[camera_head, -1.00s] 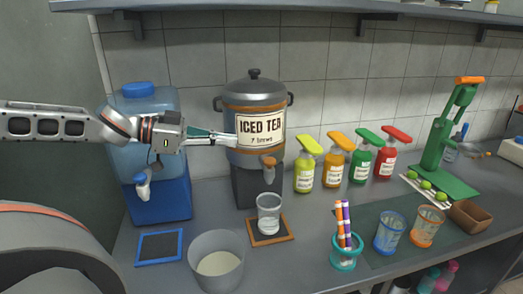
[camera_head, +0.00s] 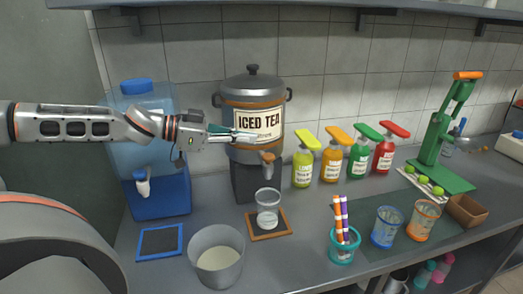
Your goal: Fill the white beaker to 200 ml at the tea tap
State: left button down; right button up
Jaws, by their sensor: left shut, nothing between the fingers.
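The tea urn (camera_head: 254,98), labelled ICED TEA, stands on a dark block against the tiled wall. Its tea tap (camera_head: 266,159) has an orange-brown handle. A clear beaker (camera_head: 267,209) with whitish contents or base stands upright on an orange-framed mat (camera_head: 269,226) below the tap; its level marks are too small to read. My left gripper (camera_head: 252,135) is shut and empty, in front of the urn's label and above the tap. My right gripper is not in view.
A blue water dispenser (camera_head: 155,190) stands left, with a blue-framed mat (camera_head: 160,242) before it. A wide bucket (camera_head: 217,258) sits near the front edge. Several pump bottles (camera_head: 333,160), a cup of straws (camera_head: 344,245), two tumblers (camera_head: 388,227) and a green press (camera_head: 440,150) stand right.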

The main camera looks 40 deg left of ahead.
aim_at(268, 159)
pick_arm(q)
jog(key=w+d+f+b, duration=0.2)
jog(key=w+f+b, duration=0.1)
jog(key=f, duration=0.2)
jog(key=shift+w+d, duration=0.25)
dwell(0.5)
jog(key=shift+f, duration=0.1)
